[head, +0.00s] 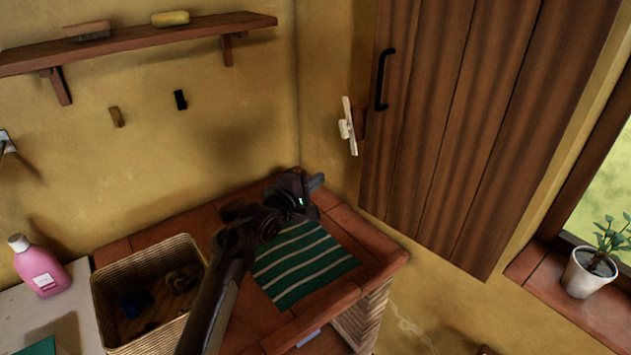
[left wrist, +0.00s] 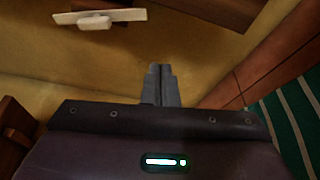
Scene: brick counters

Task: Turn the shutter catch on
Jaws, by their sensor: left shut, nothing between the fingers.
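The shutter catch (head: 348,127) is a pale, narrow bar on a small mount on the yellow wall, left of the wooden shutter (head: 440,120). The bar stands nearly upright in the head view. The catch also shows at the top left of the left wrist view (left wrist: 98,18). The shutter has a black handle (head: 382,80) and lies flat along the wall. My left gripper (head: 318,182) is over the counter, below and left of the catch and apart from it. Its fingers are together and empty, as the left wrist view shows (left wrist: 161,84). My right gripper is not in view.
A brick-topped counter (head: 362,236) bears a green striped cloth (head: 303,262) under my left arm. A wicker basket (head: 150,255) and a pink bottle (head: 41,268) stand to the left. A shelf (head: 140,42) hangs above. A potted plant (head: 590,270) is on the right sill.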

